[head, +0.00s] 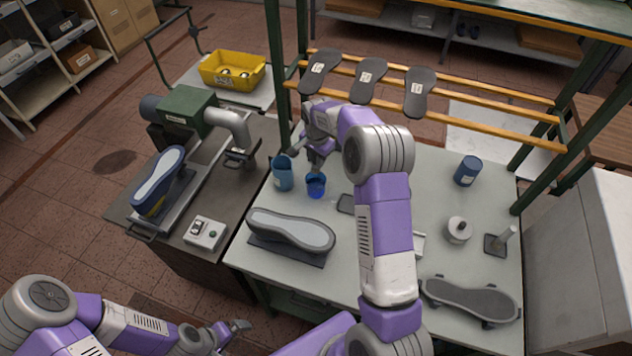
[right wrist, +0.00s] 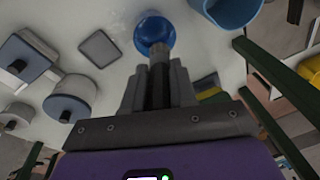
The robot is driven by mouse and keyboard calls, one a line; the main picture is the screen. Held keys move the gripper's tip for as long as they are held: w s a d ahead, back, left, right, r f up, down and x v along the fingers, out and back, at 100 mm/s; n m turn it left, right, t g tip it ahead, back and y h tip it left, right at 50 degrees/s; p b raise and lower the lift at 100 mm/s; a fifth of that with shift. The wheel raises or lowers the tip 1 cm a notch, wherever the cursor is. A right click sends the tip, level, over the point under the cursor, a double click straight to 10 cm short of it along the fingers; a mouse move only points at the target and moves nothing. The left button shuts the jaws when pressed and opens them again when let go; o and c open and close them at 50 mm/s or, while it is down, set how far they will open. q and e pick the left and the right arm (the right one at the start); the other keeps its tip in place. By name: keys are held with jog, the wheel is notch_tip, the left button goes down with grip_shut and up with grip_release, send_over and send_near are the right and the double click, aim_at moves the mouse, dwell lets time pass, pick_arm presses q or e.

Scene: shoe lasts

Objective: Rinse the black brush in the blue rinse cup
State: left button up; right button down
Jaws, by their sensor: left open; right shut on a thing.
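A small deep-blue cup (head: 316,187) stands on the light table; it also shows at the top of the right wrist view (right wrist: 153,33). A larger, lighter blue container (head: 282,176) stands just left of it in the head view. My right gripper (head: 317,158) is just above the small cup, shut on a dark, slim thing, seemingly the black brush (right wrist: 158,84). Its end overlaps the small cup's rim in the right wrist view; I cannot tell whether it is inside. My left gripper (head: 238,329) is open and empty, low in front of the table.
A shoe sole on a last (head: 290,230) lies in front of the cups. A rack with several soles (head: 368,80) rises behind. A machine (head: 190,112) is at left.

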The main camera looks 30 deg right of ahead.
jog(key=shift+r, duration=0.15)
jog(key=shift+r+p, duration=1.35)
jog(key=shift+r, duration=0.6)
jog(key=shift+f, duration=0.1)
